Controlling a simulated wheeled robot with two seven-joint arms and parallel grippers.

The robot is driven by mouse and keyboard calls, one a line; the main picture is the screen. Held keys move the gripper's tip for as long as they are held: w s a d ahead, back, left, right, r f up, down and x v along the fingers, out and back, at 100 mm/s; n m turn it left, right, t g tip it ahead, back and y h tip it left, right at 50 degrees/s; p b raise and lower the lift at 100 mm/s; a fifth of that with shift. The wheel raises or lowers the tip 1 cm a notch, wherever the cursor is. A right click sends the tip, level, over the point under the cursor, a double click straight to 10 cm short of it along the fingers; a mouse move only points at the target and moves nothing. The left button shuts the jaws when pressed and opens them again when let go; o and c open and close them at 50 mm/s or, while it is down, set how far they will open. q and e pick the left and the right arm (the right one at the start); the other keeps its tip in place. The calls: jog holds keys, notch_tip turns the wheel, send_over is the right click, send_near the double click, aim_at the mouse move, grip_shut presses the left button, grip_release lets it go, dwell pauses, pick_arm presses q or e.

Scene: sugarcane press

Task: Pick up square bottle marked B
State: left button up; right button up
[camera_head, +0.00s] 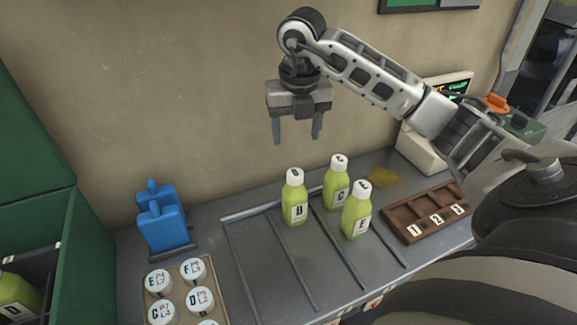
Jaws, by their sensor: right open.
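Three green square bottles with white caps stand upright on the grey counter (264,285). The left one (295,206) has a label that looks like B, though the small print is hard to read. The middle bottle (336,190) looks marked C or G, and the right one (356,215) looks marked E. My right gripper (298,138) is open and empty, fingers pointing down. It hangs in the air above the bottles, apart from them, roughly over the left one in the picture. My left gripper is not in view.
Thin dividers mark lanes on the counter. A brown tray (404,221) numbered 1 to 3 lies right. Blue containers (163,222) and a tray of white-lidded jars (199,300) stand left. A screen machine (427,147) stands at the back right. Another green bottle (17,296) sits far left.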

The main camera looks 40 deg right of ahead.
jog(key=b, duration=0.1)
send_over(295, 173)
notch_tip(295, 173, down, 7)
jog(key=shift+r, duration=0.1)
jog(key=shift+w+d+f, duration=0.1)
jog(key=shift+f, duration=0.25)
notch_tip(295, 173, down, 5)
jog(key=b, duration=0.4)
jog(key=shift+r, duration=0.2)
jog(key=shift+f, duration=0.3)
jog(key=shift+r, duration=0.1)
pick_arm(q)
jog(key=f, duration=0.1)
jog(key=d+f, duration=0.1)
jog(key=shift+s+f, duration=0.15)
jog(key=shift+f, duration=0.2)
pick_arm(e)
grip_shut()
